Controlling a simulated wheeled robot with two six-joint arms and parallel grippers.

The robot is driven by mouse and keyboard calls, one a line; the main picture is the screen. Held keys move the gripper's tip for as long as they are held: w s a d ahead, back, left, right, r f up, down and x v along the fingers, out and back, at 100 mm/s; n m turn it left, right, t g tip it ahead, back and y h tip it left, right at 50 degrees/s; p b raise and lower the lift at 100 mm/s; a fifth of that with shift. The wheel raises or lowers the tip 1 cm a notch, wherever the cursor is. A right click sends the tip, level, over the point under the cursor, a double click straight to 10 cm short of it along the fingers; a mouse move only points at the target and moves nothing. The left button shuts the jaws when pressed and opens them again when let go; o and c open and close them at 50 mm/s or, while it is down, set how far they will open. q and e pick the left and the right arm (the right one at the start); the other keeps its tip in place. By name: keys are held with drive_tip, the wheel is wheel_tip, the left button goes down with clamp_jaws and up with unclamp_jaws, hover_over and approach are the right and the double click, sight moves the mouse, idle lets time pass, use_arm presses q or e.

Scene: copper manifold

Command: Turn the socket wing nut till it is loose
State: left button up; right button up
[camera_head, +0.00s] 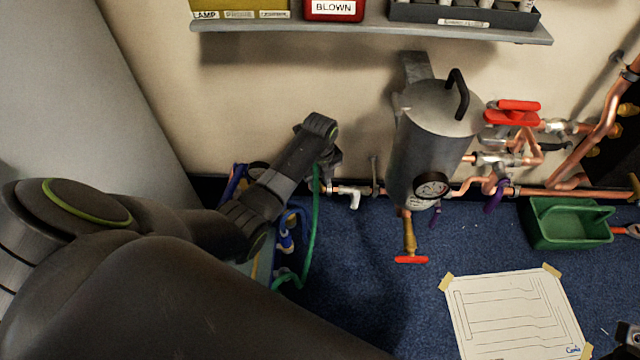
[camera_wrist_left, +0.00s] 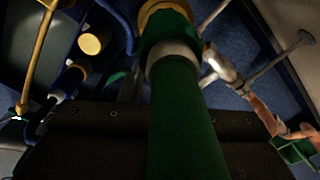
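My left arm comes in from the left and bends down near the wall. Its gripper (camera_head: 330,165) is at the top of a green hose (camera_head: 313,235), beside a copper pipe with a white valve (camera_head: 349,196). In the left wrist view the green hose (camera_wrist_left: 182,115) runs up the middle, close in front of the dark gripper body (camera_wrist_left: 85,140). A pale collar (camera_wrist_left: 172,58) and a yellow-brass ring (camera_wrist_left: 165,15) sit at its far end. The fingertips are hidden, so their opening does not show. I cannot make out the wing nut for certain.
A grey tank (camera_head: 425,145) with a gauge (camera_head: 431,187) stands right of the gripper. Red-handled valves (camera_head: 512,113) and copper pipes line the wall. A green tray (camera_head: 545,240) and a taped paper sheet (camera_head: 480,325) lie on the blue floor. A shelf (camera_head: 350,30) runs above.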

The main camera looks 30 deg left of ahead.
use_arm(q)
drive_tip(key=shift+f, duration=0.15)
drive_tip(key=shift+c, duration=0.2)
clamp_jaws()
